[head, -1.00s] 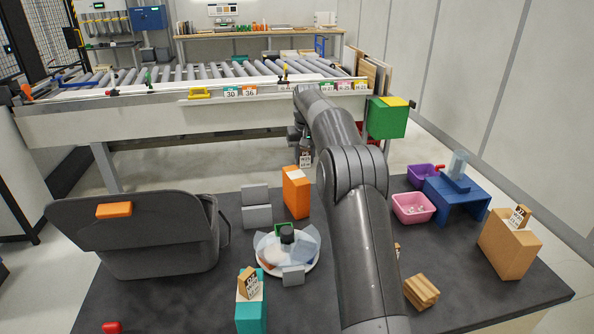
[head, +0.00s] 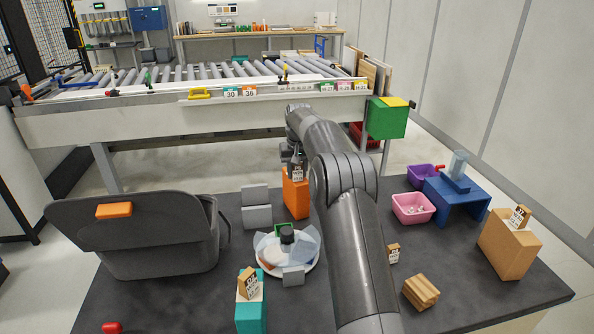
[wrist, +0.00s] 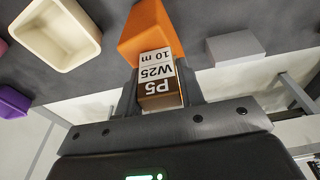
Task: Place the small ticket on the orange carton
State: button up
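My gripper (head: 297,160) is shut on a small ticket (head: 298,173), a brown block with a white printed label. The orange carton (head: 296,200) stands upright on the dark table, left of my arm. In the head view the ticket overlaps the carton's top; in the wrist view it overlaps the near end of the carton (wrist: 152,28). I cannot tell whether ticket and carton touch. The white patch on the carton's top is mostly hidden.
Grey blocks (head: 256,216) stand left of the carton, with a round tray (head: 310,262) in front. A teal carton (head: 250,315) and a brown box (head: 508,248) carry tickets. Another ticket (head: 393,253) stands right of my arm. A cream bin (wrist: 60,30) shows in the wrist view.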

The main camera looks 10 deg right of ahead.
jog(key=o, duration=0.4)
jog(key=shift+c, duration=0.2)
notch_tip(320, 180, up, 12)
jog(key=s, duration=0.2)
jog(key=shift+r, duration=0.2)
jog(key=s+a+r+t, duration=0.1)
jog(key=s+r, duration=0.5)
jog(key=s, duration=0.7)
jog(key=s+r+t, duration=0.1)
jog(key=s+r, duration=0.4)
jog(key=s, duration=0.8)
jog(key=s+f+t, duration=0.1)
jog(key=s+f, duration=0.5)
jog(key=s, duration=0.6)
jog(key=s+f, duration=0.6)
jog(key=s, duration=0.7)
jog(key=shift+s+a+t, duration=0.15)
jog(key=shift+a+t, duration=0.1)
jog(key=shift+t, duration=0.15)
